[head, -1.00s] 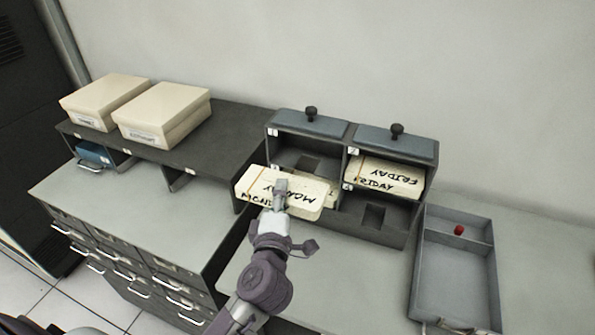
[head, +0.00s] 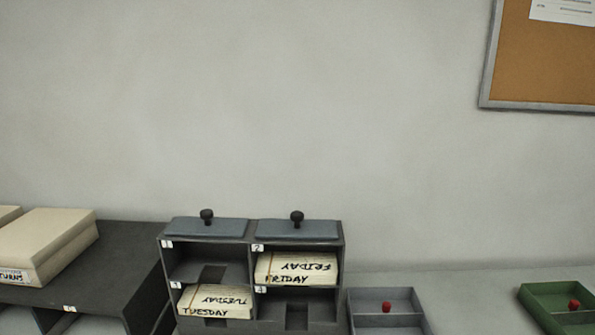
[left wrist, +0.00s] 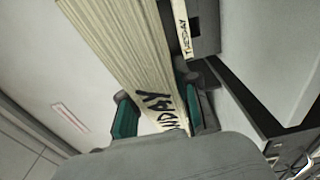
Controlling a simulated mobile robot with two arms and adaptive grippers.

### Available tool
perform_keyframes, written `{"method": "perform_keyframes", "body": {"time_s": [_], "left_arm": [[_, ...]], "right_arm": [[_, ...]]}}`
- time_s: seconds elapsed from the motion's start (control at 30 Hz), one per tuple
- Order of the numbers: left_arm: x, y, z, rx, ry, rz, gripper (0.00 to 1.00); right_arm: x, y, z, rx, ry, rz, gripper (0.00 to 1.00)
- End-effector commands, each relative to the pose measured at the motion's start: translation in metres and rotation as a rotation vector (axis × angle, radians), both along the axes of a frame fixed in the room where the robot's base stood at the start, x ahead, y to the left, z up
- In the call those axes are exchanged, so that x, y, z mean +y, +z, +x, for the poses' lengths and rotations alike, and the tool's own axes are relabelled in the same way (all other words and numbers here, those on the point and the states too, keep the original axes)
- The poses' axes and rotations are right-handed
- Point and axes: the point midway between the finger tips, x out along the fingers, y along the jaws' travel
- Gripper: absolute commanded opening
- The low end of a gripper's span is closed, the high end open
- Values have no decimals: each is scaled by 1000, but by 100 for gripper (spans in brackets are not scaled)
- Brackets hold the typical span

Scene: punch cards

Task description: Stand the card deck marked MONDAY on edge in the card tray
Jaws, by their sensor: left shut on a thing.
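The MONDAY deck (left wrist: 122,45), a cream block of cards with black lettering, shows in the left wrist view between the green pads of my left gripper (left wrist: 160,110), which is shut on it. Part of its lettering is visible. Neither the deck nor my left gripper shows in the head view now. A grey tray (head: 385,321) with a red knob is at the bottom of the head view, right of the rack, cut off by the frame. A green tray (head: 547,296) with a red knob is farther right. I cannot tell which is the card tray. My right gripper is not in view.
A dark rack (head: 250,285) holds a FRIDAY deck (head: 296,268) at upper right and a TUESDAY deck (head: 215,301) at lower left; its other two bays look empty. A cream box (head: 45,243) sits on the dark shelf at left. A corkboard hangs upper right.

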Motion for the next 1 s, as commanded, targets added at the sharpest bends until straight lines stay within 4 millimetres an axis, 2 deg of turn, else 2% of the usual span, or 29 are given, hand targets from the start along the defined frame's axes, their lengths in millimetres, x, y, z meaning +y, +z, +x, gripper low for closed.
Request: {"method": "perform_keyframes", "body": {"time_s": [0.27, 0.7, 1.0], "left_arm": [[-13, 12, -28, 0, 1, -3, 0], [-34, 31, -70, 2, 2, 0, 0], [-38, 34, -78, -3, 3, 0, 0]], "right_arm": [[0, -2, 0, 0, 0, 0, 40], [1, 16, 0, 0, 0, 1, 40], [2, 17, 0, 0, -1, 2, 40]]}}
